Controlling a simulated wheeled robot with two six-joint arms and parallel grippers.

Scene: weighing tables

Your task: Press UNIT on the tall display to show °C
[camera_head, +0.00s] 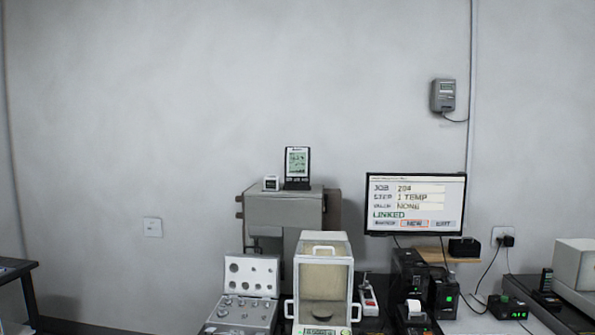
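The tall display (297,163) is a black upright unit with a pale greenish screen. It stands on top of a grey cabinet-like box (283,208) near the middle of the view. Small marks along its lower edge may be buttons, but they are too small to read, and so is the unit on its screen. Neither of my grippers shows in this view.
A clear-walled balance case (323,262) stands in front of the grey box. Left of it is an open weight case (251,275). A monitor (415,204) reading "1 TEMP" and "LINKED" is to the right, above black devices and cables.

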